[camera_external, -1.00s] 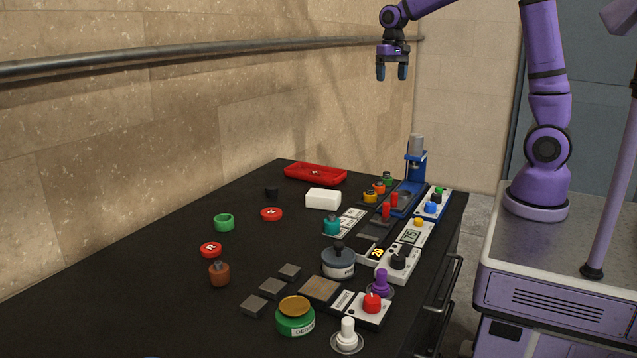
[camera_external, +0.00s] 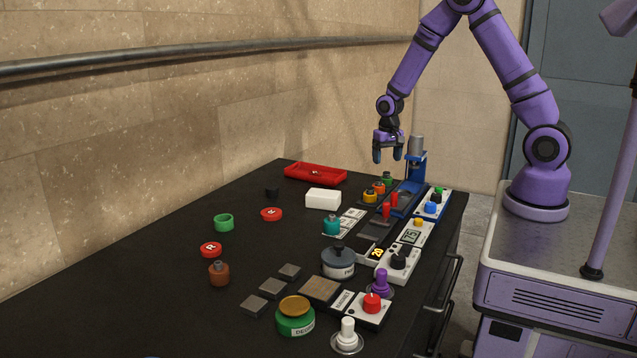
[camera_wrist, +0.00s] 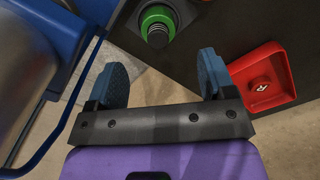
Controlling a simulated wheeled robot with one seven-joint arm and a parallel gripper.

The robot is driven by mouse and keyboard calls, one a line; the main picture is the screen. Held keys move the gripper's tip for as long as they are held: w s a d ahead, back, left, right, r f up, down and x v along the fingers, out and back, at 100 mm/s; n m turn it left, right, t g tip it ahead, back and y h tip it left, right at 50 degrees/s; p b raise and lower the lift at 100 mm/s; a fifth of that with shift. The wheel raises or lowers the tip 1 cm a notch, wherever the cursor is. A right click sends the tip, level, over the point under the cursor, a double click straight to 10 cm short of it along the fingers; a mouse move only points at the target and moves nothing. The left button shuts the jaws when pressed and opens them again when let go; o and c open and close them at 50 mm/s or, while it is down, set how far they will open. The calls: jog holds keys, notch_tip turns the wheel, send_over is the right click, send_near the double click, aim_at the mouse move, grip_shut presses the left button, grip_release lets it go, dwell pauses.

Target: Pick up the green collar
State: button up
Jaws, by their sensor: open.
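A green collar (camera_external: 387,176) sits around a dark post at the far end of the table, behind an orange and a yellow one. It also shows in the wrist view (camera_wrist: 147,25) at the top, around a dark threaded-looking post. A separate green ring (camera_external: 223,222) lies alone on the left of the table. My gripper (camera_external: 387,155) is open and empty, pointing down above the far collar. In the wrist view the blue fingers of my gripper (camera_wrist: 163,79) are apart, with the collar beyond them.
The blue press (camera_external: 415,168) stands close to the right of the collar, its frame also at left in the wrist view. A red tray (camera_external: 300,173) is to the left. A white block (camera_external: 323,199) stands nearer. The left tabletop has free room.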

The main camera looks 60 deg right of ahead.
aim_at(387, 172)
jog(key=shift+s+f, duration=0.1)
jog(key=shift+f, duration=3.6)
jog(key=c, duration=1.1)
